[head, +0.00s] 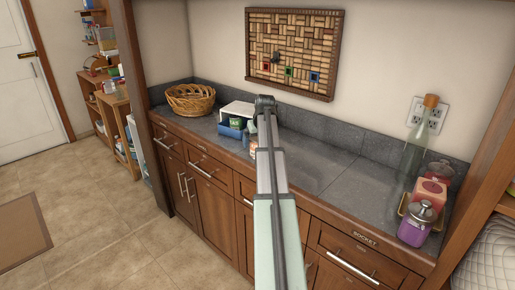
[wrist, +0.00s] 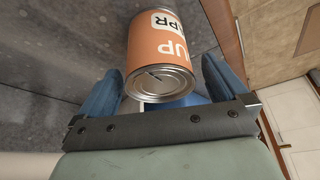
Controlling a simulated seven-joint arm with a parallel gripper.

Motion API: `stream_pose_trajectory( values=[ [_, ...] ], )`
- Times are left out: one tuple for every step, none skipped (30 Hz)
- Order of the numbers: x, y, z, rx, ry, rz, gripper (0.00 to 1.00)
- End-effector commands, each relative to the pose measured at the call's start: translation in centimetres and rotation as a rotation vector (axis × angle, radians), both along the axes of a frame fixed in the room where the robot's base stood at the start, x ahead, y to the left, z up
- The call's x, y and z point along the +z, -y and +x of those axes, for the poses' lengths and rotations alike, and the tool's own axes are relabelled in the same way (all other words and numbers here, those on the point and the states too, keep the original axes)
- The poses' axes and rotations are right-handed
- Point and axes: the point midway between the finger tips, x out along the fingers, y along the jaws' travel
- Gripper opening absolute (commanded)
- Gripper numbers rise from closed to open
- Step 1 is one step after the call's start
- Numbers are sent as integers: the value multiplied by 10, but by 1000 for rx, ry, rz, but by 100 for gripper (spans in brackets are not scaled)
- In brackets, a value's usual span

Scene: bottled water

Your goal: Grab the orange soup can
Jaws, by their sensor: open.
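The orange soup can (wrist: 165,42) shows large in the wrist view, with white lettering on its side and its metal end (wrist: 158,84) facing the camera. My gripper (wrist: 160,68) is open, with one blue finger on each side of the can. A gap shows on the can's left; the right finger is close to its side, and I cannot tell whether it touches. In the head view my arm reaches over the counter (head: 318,165).
A wicker basket (head: 190,100) is farther left. A glass bottle (head: 415,145) and purple jar (head: 417,225) stand at the right. The counter's middle right is clear.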

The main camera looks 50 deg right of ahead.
Motion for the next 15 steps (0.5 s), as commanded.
stream_pose_trajectory(
  values=[
    [0,0,0,0,0,0,100],
    [0,0,0,0,0,0,100],
    [0,0,0,0,0,0,100],
    [0,0,0,0,0,0,97],
    [1,0,0,0,0,0,94],
    [1,0,0,0,0,0,90],
    [0,0,0,0,0,0,88],
    [1,0,0,0,0,0,85],
    [1,0,0,0,0,0,81],
    [1,0,0,0,0,0,78],
    [1,0,0,0,0,0,75],
    [1,0,0,0,0,0,71],
    [1,0,0,0,0,0,68],
    [1,0,0,0,0,0,66],
    [1,0,0,0,0,0,62]
  ],
)
